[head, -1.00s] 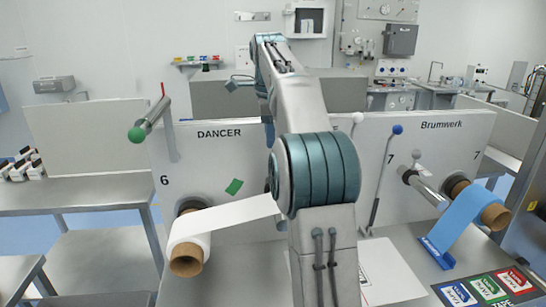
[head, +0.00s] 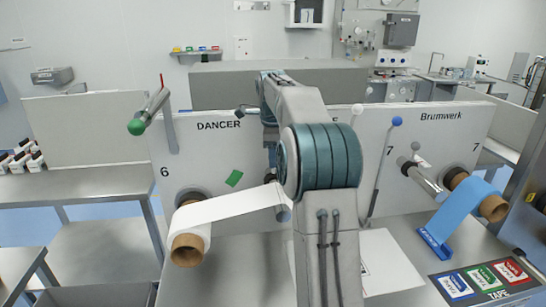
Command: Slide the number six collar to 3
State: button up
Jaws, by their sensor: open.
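The number 6 (head: 164,171) is printed at the left end of the white panel marked DANCER (head: 219,125). Below it a white roll (head: 205,216) on a brown cardboard core (head: 187,250) sits on a spindle pointing towards me. A dark ring (head: 190,195) shows behind the roll, against the panel; I cannot tell whether it is the number six collar. No scale or figure 3 can be read there. My arm reaches forward over the panel, right of the roll. My gripper is hidden behind the arm.
A lever with a green knob (head: 137,127) juts out above the 6. On the right are a blue-knobbed lever (head: 397,121), a bare shaft (head: 424,180) and a blue roll (head: 465,207) by the 7 marks. Tape cards (head: 480,278) lie front right.

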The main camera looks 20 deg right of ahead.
jog(key=shift+w+f, duration=0.1)
jog(key=shift+f, duration=0.75)
jog(key=shift+d, duration=0.1)
grip_shut()
jog(key=shift+s+a, duration=0.2)
jog(key=shift+s, duration=0.25)
grip_release()
jog(key=shift+r, duration=0.15)
notch_tip(320, 180, up, 13)
jog(key=s+a, duration=0.1)
jog(key=s, duration=0.1)
jog(key=shift+s+r, duration=0.2)
jog(key=shift+a, duration=0.1)
